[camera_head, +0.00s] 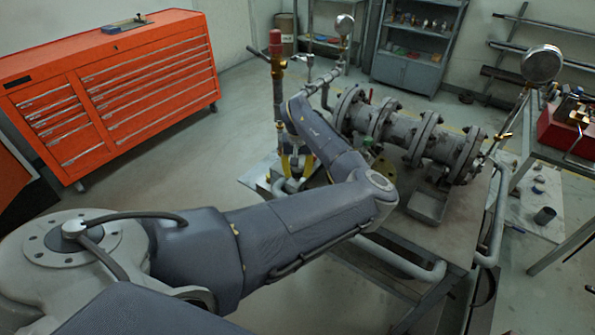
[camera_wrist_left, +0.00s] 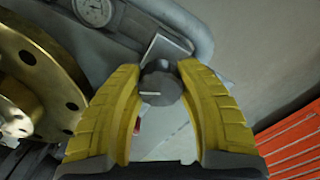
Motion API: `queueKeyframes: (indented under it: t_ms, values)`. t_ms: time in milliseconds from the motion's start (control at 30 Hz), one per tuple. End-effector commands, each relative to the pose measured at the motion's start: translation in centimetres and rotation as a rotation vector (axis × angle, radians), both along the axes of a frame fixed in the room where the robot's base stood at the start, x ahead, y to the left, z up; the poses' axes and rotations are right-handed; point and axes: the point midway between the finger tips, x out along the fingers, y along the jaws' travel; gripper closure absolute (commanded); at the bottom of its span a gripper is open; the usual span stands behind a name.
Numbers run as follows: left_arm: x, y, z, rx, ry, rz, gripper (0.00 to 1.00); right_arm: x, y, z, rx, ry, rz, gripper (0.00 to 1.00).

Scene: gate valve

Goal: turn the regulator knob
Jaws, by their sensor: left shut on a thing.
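The regulator knob (camera_wrist_left: 160,87) is a small dark grey knob with a pale line on its face, seen between my left gripper's fingers in the left wrist view. My left gripper (camera_wrist_left: 159,72) has yellow fingers, one on each side of the knob, and is shut on it. In the head view my left gripper (camera_head: 296,167) points down beside the pipework, partly behind my own forearm. The knob cannot be made out there. My right gripper is in neither view.
A brass flange (camera_wrist_left: 30,85) is close on the left in the wrist view, with a pressure gauge (camera_wrist_left: 94,10) above. Flanged grey pipework (camera_head: 395,130) stands right of my left gripper. A red-topped vertical pipe (camera_head: 276,75) rises behind it. An orange tool cabinet (camera_head: 115,85) stands at left.

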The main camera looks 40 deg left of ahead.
Motion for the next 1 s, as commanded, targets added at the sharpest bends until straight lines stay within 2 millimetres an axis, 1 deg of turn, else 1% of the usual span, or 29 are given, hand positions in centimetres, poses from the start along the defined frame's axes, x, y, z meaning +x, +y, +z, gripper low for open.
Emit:
queueKeyframes:
  t_ms: [600,1000]
  values:
    - [-0.19,0.1,-0.16,-0.002,0.004,-0.588,0.93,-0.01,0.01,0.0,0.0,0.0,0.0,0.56]
    - [-0.19,0.24,-0.19,-0.002,0.004,-0.95,0.93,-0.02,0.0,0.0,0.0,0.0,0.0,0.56]
